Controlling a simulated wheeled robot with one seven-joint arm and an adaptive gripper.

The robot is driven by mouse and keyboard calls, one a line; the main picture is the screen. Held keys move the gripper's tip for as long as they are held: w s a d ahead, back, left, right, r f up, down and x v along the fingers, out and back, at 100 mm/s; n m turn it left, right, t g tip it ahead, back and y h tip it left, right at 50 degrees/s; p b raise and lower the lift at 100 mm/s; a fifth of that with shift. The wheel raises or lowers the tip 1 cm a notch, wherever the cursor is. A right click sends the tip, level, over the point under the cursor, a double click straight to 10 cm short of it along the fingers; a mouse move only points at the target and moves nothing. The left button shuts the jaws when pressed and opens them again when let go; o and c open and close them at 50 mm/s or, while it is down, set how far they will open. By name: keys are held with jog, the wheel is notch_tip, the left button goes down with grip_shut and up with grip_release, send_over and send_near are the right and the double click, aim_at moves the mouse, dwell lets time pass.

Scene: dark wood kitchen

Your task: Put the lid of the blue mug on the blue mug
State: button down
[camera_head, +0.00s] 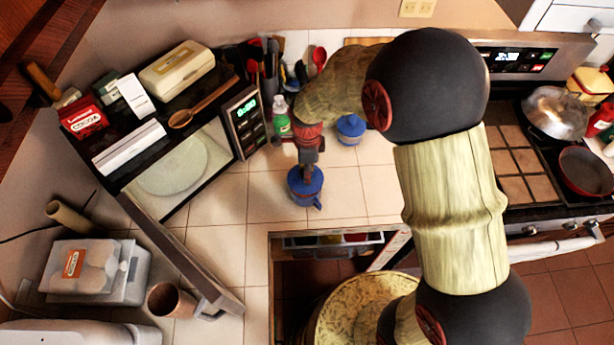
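The blue mug (304,196) stands on the tiled counter left of the picture's middle, its handle toward the lower right. My gripper (307,175) points down right over it, with its fingertips at the mug's top. A blue round surface shows at the mug's top around the fingertips; it looks like the lid, but I cannot tell whether it rests on the rim or is held just above it. The fingers look close together. Their tips are too small and dark to show whether they grip anything.
A second blue-topped container (350,129) stands behind, to the right. A green-labelled bottle (282,121) and a utensil holder (266,75) stand at the back. The microwave (185,160) has its door (170,245) swung open at left. An open drawer (330,245) lies in front.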

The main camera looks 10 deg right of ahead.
jog(key=shift+f, duration=1.55)
jog(key=shift+f, duration=0.2)
jog(key=c, duration=1.5)
grip_release()
jog(key=shift+r, duration=0.2)
notch_tip(320, 180, up, 12)
jog(key=shift+r, duration=0.1)
